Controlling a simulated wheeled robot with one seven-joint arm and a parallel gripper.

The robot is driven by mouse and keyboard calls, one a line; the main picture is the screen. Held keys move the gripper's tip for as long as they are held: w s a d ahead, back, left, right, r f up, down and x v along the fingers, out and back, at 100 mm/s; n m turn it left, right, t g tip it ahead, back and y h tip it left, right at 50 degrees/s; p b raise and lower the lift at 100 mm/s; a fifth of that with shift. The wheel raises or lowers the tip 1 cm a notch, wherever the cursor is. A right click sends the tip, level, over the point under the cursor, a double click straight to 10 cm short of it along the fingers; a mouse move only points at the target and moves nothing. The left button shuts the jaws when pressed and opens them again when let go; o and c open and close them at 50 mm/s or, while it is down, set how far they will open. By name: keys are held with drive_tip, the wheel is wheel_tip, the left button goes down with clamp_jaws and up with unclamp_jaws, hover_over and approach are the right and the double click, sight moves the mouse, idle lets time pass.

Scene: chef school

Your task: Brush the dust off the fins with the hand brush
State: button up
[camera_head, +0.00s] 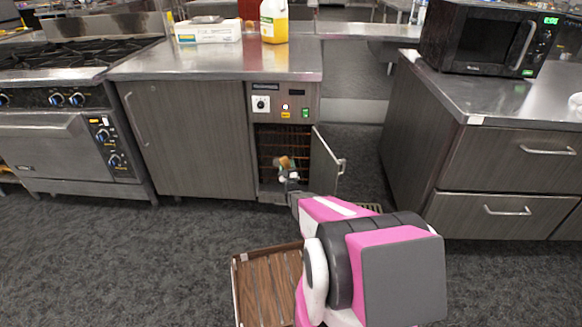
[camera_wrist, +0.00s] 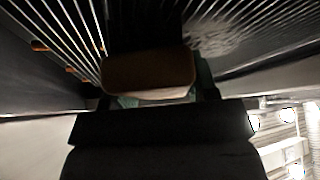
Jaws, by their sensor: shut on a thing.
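The fins (camera_head: 285,140) show as fine rows inside the open compartment under the counter. In the wrist view the fins (camera_wrist: 60,25) run as thin pale lines on both sides at the top. A grey, blurred patch (camera_wrist: 222,32) covers some fins at upper right and looks like dust. My gripper (camera_head: 289,174) is at the compartment opening, shut on the hand brush (camera_head: 284,162), whose brown wooden part (camera_wrist: 150,72) sits between the fingers. A dark part of it reaches up to the fins; I cannot tell whether it touches. The brush hides the fins behind it.
The compartment door (camera_head: 325,163) stands open to the right. A control panel (camera_head: 283,103) with a knob is above the opening. A brown slatted tray (camera_head: 262,284) is at the front, left of my arm. An oven (camera_head: 60,150) is at left, drawers (camera_head: 510,160) at right.

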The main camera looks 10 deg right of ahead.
sight(281, 162)
drive_tip(key=shift+w+a, duration=0.45)
drive_tip(key=shift+a, duration=0.85)
drive_tip(key=shift+w+a, duration=0.4)
drive_tip(key=shift+a, duration=0.85)
drive_tip(key=shift+w+a, duration=0.45)
drive_tip(key=shift+a, duration=0.85)
drive_tip(key=shift+s+r, duration=0.15)
drive_tip(key=shift+r, duration=0.75)
drive_tip(key=shift+s+d, duration=0.25)
drive_tip(key=shift+d, duration=0.85)
drive_tip(key=shift+s+d, duration=0.25)
drive_tip(key=shift+d, duration=0.85)
drive_tip(key=shift+s+d, duration=0.45)
drive_tip(key=shift+d, duration=0.7)
drive_tip(key=shift+s+d, duration=0.45)
drive_tip(key=shift+d, duration=0.75)
drive_tip(key=shift+s+d, duration=0.45)
drive_tip(key=shift+d, duration=0.7)
drive_tip(key=shift+s, duration=0.1)
drive_tip(key=shift+s+a, duration=0.3)
drive_tip(key=shift+s, duration=0.65)
drive_tip(key=shift+s+a, duration=0.35)
drive_tip(key=shift+s, duration=0.55)
drive_tip(key=shift+s+a, duration=0.3)
drive_tip(key=shift+s, duration=0.65)
